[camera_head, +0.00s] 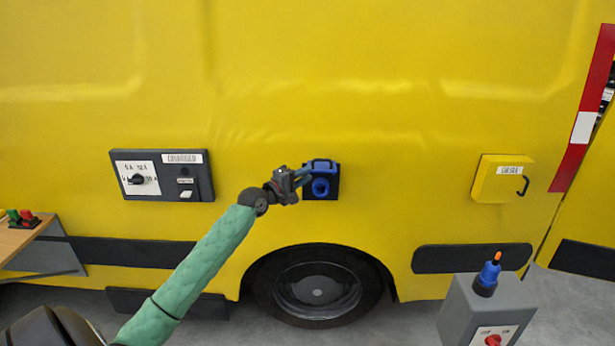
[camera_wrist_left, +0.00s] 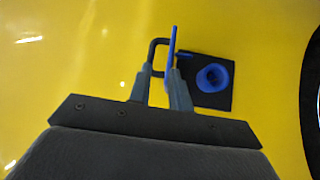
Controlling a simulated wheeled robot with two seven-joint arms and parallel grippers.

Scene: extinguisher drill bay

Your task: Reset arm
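My left gripper (camera_head: 303,172) is at the charging inlet on the van's yellow side; its arm comes in from the lower left. In the wrist view its two fingers (camera_wrist_left: 160,78) are apart, with yellow showing between them. A blue inlet lid (camera_wrist_left: 172,50) stands swung out, seen nearly edge-on, with a dark loop handle (camera_wrist_left: 158,41) at the fingertips. Contact with the fingers is unclear. Beside the lid, the round blue socket (camera_wrist_left: 213,78) is uncovered on its dark plate; it also shows in the head view (camera_head: 321,187). My right gripper is not in view.
A dark switch panel (camera_head: 200,188) is left of the inlet. A yellow box (camera_head: 490,182) with a handle is at right. A grey pedestal (camera_head: 470,310) holds a blue plug (camera_head: 488,276) and a red knob. A wooden table (camera_head: 12,243) with coloured buttons is at far left.

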